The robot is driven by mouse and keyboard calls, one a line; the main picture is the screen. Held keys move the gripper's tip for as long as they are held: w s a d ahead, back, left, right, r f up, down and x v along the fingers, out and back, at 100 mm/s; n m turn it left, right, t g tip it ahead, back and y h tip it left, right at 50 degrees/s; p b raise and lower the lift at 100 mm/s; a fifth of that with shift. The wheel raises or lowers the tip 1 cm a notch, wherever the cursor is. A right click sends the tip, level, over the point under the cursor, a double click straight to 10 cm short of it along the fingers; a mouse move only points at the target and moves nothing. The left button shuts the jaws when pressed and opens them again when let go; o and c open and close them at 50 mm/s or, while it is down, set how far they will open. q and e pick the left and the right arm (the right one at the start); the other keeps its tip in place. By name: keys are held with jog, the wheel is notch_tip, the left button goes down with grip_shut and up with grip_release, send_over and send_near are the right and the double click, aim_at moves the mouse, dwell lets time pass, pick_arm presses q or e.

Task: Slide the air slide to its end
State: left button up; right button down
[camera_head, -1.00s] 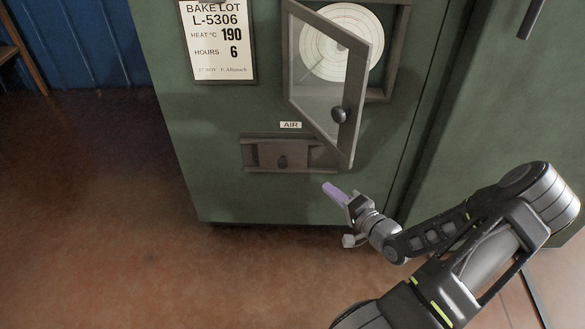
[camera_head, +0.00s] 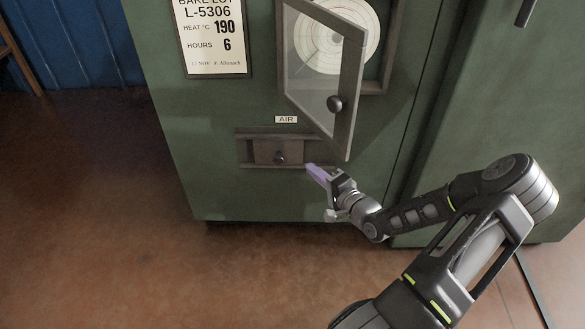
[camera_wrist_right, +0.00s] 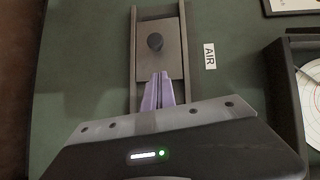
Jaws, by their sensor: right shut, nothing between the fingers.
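The air slide is a brown plate (camera_head: 265,151) with a dark round knob (camera_head: 280,158), set in a horizontal track (camera_head: 322,153) under the AIR label. The plate sits towards the left of the track, with a small gap at the left end and a longer empty stretch at the right. My right gripper (camera_head: 309,168) is shut and empty, its purple fingers by the plate's right edge. In the right wrist view the fingertips (camera_wrist_right: 158,76) overlap the edge of the plate (camera_wrist_right: 166,68) below the knob; I cannot tell whether they touch. My left gripper is out of view.
A framed glass door (camera_head: 322,75) stands open above the track's right part, with a knob (camera_head: 335,103). Behind it is a round chart (camera_head: 362,30). A lot card (camera_head: 211,40) hangs at upper left. The green cabinet front left of the track is clear.

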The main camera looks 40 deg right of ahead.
aim_at(293, 165)
jog(key=w+a+f+b, duration=0.1)
jog(key=w+a+b, duration=0.1)
jog(key=w, duration=0.4)
jog(key=shift+w+a+b, duration=0.3)
jog(key=shift+w+a, duration=0.1)
jog(key=shift+a, duration=0.1)
jog(key=shift+w+a, duration=0.65)
jog(key=shift+a, duration=0.2)
jog(key=shift+w+a, duration=0.65)
jog(key=shift+a, duration=0.15)
